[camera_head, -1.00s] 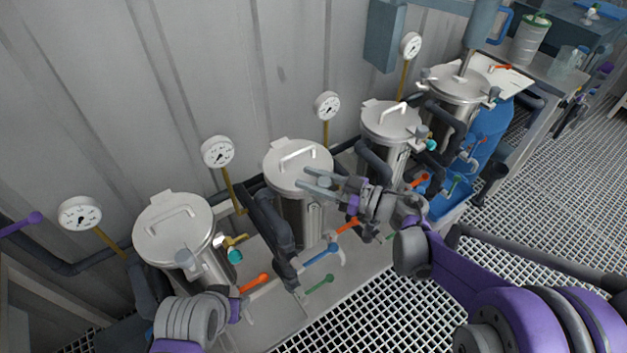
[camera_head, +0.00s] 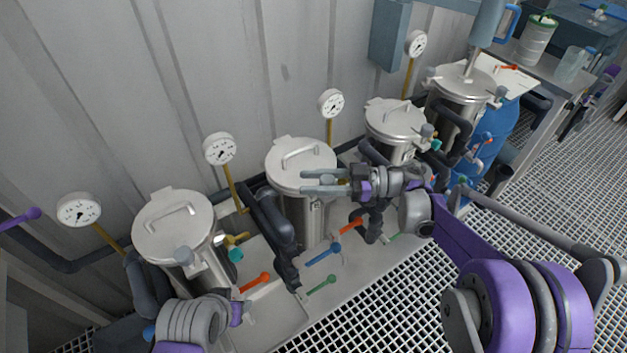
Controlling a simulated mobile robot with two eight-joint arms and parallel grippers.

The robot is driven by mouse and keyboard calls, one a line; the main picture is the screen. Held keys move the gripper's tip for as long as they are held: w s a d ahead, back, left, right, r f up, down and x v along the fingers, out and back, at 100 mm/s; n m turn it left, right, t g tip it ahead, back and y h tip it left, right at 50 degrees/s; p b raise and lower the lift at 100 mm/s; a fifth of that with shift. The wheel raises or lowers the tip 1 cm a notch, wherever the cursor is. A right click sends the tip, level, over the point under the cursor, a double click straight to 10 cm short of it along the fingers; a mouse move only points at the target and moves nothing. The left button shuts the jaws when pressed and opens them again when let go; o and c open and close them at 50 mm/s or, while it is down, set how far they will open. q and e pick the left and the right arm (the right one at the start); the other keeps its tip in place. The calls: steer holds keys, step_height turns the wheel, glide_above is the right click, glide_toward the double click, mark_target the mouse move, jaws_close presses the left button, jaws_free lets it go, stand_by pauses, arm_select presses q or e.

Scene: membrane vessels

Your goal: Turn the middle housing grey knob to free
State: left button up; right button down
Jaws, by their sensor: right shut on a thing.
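The middle housing (camera_head: 302,160) is an upright steel vessel with a flat lid and a bar handle. My right gripper (camera_head: 322,181) comes in from the right at the front right of its lid rim. Its two fingers point left and are shut on the grey knob, which is mostly hidden between them. My left arm shows at the bottom left in front of the left housing (camera_head: 172,225); its gripper fingers are not in view.
The right housing (camera_head: 394,117) stands behind my right gripper. Dark pipes, gauges (camera_head: 332,103) and coloured valve levers, such as the orange one (camera_head: 255,282) and blue one (camera_head: 322,255), crowd the vessels. Grated floor lies in front.

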steer(key=shift+c, duration=2.2)
jaws_free()
steer(key=shift+d, duration=0.1)
steer(key=d, duration=1)
steer(key=shift+w+d, duration=0.3)
